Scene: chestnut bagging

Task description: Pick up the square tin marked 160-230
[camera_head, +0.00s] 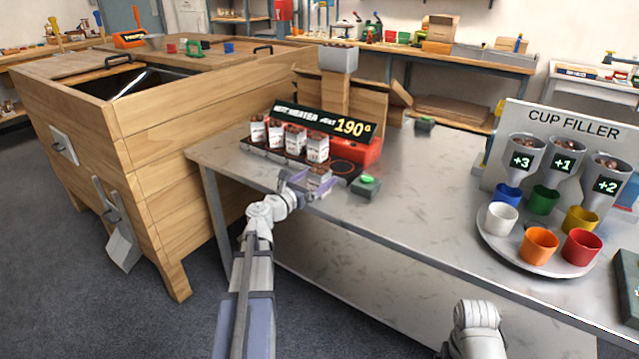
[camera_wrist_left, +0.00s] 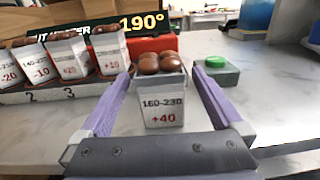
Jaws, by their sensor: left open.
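The square tin marked 160-230 and +40 (camera_wrist_left: 162,112) is white, with brown chestnuts heaped in its top. It stands upright on the grey table in the left wrist view, between the two purple fingers of my left gripper (camera_wrist_left: 160,95). The fingers are open on either side of it; I cannot tell whether they touch it. In the head view my left gripper (camera_head: 306,186) is at the table's front left, and it partly hides the tin (camera_head: 320,178). Only a piece of my right arm shows at the bottom of the head view; its gripper is out of view.
Several similar tins (camera_wrist_left: 68,58) stand in a rack just left and behind. A red device (camera_head: 367,150) with a 190 display is behind them. A green-button box (camera_head: 366,186) sits close to the right. A round tray of coloured cups (camera_head: 490,238) stands farther right.

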